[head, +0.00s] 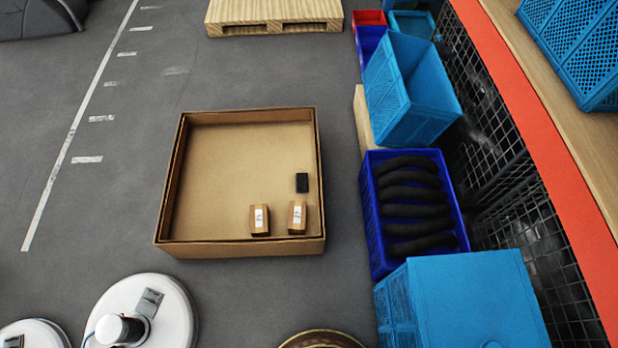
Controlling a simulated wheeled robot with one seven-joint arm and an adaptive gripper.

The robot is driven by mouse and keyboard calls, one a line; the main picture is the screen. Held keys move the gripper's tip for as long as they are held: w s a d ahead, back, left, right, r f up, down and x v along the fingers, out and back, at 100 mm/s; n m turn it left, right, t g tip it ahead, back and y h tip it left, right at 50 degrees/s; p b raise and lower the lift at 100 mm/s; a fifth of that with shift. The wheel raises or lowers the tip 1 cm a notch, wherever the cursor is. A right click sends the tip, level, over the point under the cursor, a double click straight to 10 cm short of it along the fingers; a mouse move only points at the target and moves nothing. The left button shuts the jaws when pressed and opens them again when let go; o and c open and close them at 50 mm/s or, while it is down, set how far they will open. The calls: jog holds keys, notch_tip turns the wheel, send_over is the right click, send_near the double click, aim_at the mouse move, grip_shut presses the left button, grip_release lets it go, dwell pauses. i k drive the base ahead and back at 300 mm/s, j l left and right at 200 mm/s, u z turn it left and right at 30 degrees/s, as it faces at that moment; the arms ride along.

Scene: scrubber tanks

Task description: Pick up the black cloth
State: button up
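A small black rectangular item (302,182) lies in the open cardboard box (170,190) on the floor, near its right wall. It is the only black thing in the box, and I cannot tell at this size whether it is folded cloth. Several long black rolls (408,195) lie side by side in a dark blue crate (372,225) to the right of the box. They look soft and dark, but their material is unclear. My gripper is not in view.
Two small brown cartons (260,220) with white labels stand in the box's front right. Light blue crates (465,300) line the right side, beside a wire mesh (530,245). A wooden pallet (275,14) lies behind. Round white objects (175,310) fill the bottom left.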

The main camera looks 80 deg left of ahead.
aim_at(301, 179)
jog(key=u, duration=2.9)
jog(key=i, duration=0.1)
